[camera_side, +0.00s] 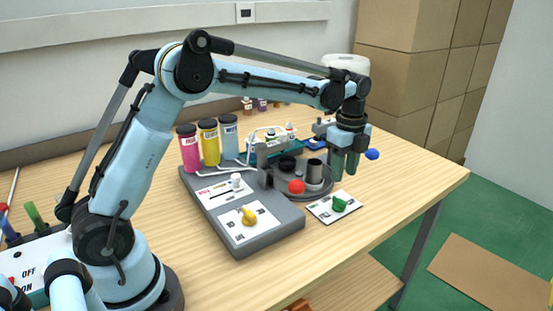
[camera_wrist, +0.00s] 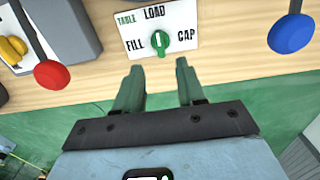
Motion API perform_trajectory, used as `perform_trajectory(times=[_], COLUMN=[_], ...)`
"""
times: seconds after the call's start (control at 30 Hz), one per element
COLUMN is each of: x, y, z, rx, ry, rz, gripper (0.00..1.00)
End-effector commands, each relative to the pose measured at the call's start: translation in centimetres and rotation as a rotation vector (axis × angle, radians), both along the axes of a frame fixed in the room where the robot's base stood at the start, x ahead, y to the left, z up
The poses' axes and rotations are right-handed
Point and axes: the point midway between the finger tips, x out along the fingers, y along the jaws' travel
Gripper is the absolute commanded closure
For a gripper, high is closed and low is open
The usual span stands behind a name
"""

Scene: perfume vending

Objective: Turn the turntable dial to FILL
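The turntable dial is a small green knob (camera_wrist: 160,42) on a white card (camera_wrist: 187,20) marked TABLE, LOAD, FILL and CAP. In the wrist view LOAD is above the knob, FILL to its left and CAP to its right. The knob's pale mark appears to run up toward LOAD. The dial also shows in the side view (camera_side: 340,204), on its card near the table's front edge. My gripper (camera_wrist: 160,85) is open and empty, its two green fingers apart and short of the knob in the wrist view. In the side view my gripper (camera_side: 345,168) hangs above and behind the dial.
A red ball-ended lever (camera_wrist: 52,75) is left of the dial and a blue ball (camera_wrist: 291,34) right. A grey station (camera_side: 275,240) with a yellow knob (camera_side: 248,216) stands left in the side view. Bare wood (camera_side: 400,190) lies right of the dial card.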

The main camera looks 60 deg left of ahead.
Motion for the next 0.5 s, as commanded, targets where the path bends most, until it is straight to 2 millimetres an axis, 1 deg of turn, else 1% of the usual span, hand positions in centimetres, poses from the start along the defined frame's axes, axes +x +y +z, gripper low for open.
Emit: perform_trajectory(times=[0.03, 0.2, 0.4, 0.5], x=[0.0, 0.0, 0.0, 0.0], y=[0.0, 0.0, 0.0, 0.0], z=[-1.0, -4.3, -7.0, -7.8], rx=[0.0, 0.0, 0.0, 0.0], ry=[0.0, -0.001, -0.001, -0.001], rz=[0.0, 0.001, 0.001, 0.001], gripper=[0.61, 0.61, 0.61, 0.61])
